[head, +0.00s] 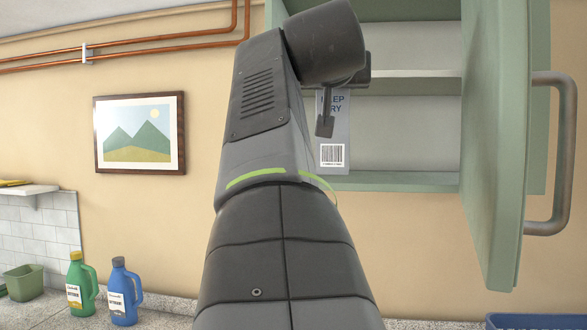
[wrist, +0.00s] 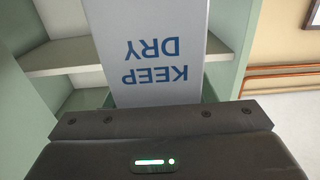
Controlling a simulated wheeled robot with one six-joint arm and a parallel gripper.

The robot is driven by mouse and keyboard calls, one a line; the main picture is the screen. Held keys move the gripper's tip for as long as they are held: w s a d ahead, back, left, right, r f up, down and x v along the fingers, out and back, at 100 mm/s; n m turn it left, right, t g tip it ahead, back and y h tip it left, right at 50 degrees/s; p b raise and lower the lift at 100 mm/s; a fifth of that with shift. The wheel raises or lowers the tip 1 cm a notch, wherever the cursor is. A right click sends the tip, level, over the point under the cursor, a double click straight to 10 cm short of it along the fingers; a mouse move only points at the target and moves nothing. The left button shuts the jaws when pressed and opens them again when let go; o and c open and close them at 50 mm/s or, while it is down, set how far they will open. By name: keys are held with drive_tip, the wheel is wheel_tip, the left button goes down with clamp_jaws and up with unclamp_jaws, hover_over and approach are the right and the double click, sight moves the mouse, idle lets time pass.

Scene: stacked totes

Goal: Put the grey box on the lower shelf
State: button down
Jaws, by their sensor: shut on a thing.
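The grey box (head: 334,145), marked KEEP DRY with a barcode label, is upright at the cabinet's lower compartment, near its left side. My gripper (head: 326,118) is shut on the box, its upper part partly hidden by my arm. In the wrist view the box (wrist: 160,55) stands in front of the gripper (wrist: 163,118), its lettering upside down. The lower shelf (head: 405,181) is the cabinet's bottom board; the box's lower edge is close to it. I cannot tell whether they touch. The middle shelf (head: 415,74) runs above.
The green cabinet door (head: 490,150) stands open at the right, with a grey handle (head: 565,150). The lower compartment is clear to the right of the box. A green bottle (head: 80,285) and a blue bottle (head: 122,293) stand on the counter below left.

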drive_tip(key=w+d+f+p, duration=0.1)
drive_tip(key=w+p, duration=0.1)
drive_tip(key=w, duration=0.6)
drive_tip(key=w+d+f+p, duration=0.2)
drive_tip(key=w+p, duration=0.1)
drive_tip(key=w, duration=0.6)
drive_tip(key=shift+w+d+f+p, duration=0.15)
drive_tip(key=shift+d+p, duration=0.1)
drive_tip(key=shift+p, duration=0.05)
drive_tip(key=shift+f, duration=0.2)
drive_tip(key=c, duration=0.6)
unclamp_jaws()
drive_tip(key=s+b, duration=0.1)
drive_tip(key=s, duration=0.3)
drive_tip(key=s+a+b, duration=0.1)
drive_tip(key=s, duration=0.3)
drive_tip(key=s+a+b, duration=0.1)
drive_tip(key=s+b, duration=0.1)
drive_tip(key=s, duration=0.1)
drive_tip(key=shift+s+a+r, duration=0.15)
drive_tip(key=shift+s, duration=0.25)
